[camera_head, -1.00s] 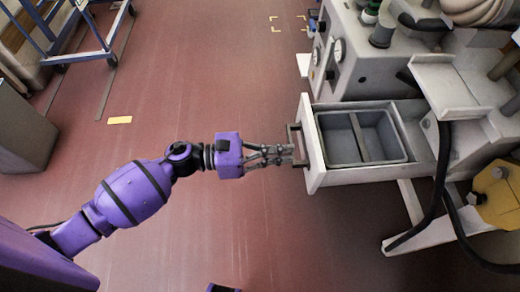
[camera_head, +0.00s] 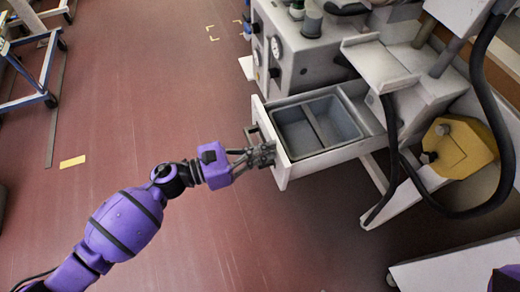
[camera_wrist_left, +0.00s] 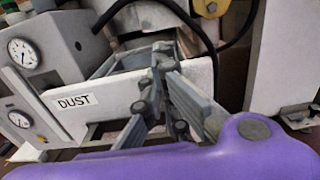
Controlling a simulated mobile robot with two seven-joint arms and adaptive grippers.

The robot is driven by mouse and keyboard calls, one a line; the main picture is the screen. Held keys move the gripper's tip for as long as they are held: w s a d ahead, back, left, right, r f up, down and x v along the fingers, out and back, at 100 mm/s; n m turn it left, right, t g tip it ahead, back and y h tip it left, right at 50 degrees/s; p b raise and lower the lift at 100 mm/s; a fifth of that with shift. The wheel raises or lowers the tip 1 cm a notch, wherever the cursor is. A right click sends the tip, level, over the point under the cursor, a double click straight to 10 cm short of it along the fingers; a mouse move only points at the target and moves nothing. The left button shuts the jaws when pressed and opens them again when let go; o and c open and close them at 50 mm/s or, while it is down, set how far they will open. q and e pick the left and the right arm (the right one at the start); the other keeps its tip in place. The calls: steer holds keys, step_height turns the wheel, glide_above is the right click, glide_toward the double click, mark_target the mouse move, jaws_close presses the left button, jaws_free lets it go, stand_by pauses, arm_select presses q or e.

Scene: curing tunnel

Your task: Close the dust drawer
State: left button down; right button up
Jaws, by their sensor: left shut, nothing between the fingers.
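The dust drawer (camera_head: 277,170) is pulled out of the grey machine, and a grey divided bin (camera_head: 310,128) sits inside it. Its front panel, with a white "DUST" label (camera_wrist_left: 75,103), shows in the left wrist view. A dark handle (camera_head: 252,134) is on the front. My left gripper (camera_head: 268,155) is shut and empty, with its fingertips at the drawer front beside the handle. In the left wrist view the fingers (camera_wrist_left: 160,85) overlap the front panel. I cannot tell whether they touch it. My right gripper is not in view.
The machine (camera_head: 305,55) with gauges stands behind the drawer. A yellow unit (camera_head: 460,148) and a black hose (camera_head: 400,170) are to the right. A blue cart (camera_head: 35,85) is at the upper left.

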mark_target(361, 121)
arm_select(q)
steer(key=b+x, duration=0.5)
steer(key=x, duration=2.2)
steer(key=shift+d+f, duration=0.15)
steer(key=shift+d, duration=0.25)
steer(key=shift+w+d+b, duration=0.25)
steer(key=shift+d+b, duration=0.05)
steer(key=shift+d, duration=0.1)
